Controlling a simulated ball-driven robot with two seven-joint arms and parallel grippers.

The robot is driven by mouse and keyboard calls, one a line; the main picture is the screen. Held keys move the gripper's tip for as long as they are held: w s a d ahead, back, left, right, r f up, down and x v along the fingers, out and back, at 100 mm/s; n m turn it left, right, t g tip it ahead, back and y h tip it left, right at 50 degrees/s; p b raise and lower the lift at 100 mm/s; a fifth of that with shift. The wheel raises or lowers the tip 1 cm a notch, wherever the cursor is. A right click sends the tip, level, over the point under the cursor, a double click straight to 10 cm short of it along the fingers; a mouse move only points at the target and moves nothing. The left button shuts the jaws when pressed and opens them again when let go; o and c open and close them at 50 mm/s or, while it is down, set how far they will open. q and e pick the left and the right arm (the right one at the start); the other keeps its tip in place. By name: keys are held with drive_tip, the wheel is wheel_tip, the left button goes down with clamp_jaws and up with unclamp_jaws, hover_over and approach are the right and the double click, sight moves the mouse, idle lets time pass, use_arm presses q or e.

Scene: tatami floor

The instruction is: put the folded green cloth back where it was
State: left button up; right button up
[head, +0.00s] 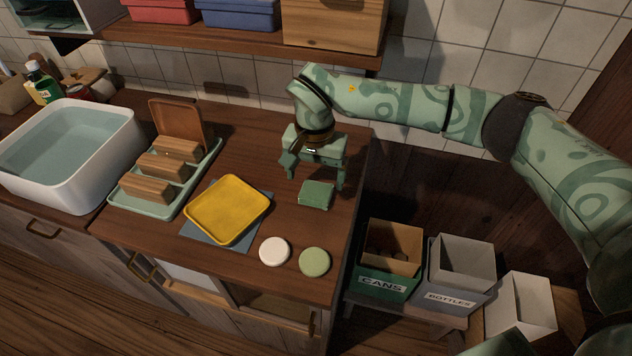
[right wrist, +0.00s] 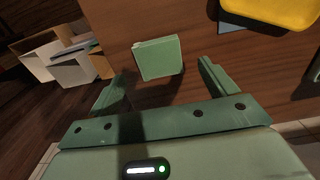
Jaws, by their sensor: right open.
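The folded green cloth (head: 316,195) lies on the wooden counter near its right end, to the right of the yellow tray (head: 228,208). My right gripper (head: 314,181) is open and empty just above and behind the cloth. In the right wrist view the cloth (right wrist: 158,57) shows beyond the two fingertips (right wrist: 162,70), between their lines, with no finger closed on it. My left gripper is not in view.
A white disc (head: 274,251) and a green disc (head: 315,262) lie at the counter's front. A rack with wooden blocks (head: 123,205) and a white basin (head: 103,150) stand left. Bins labelled CANS (head: 381,284) and BOTTLES (head: 452,298) stand right, below the counter edge.

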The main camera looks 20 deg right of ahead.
sight(315, 190)
wheel_tip(315, 190, up, 8)
drive_tip(key=p, duration=0.1)
idle(1.4)
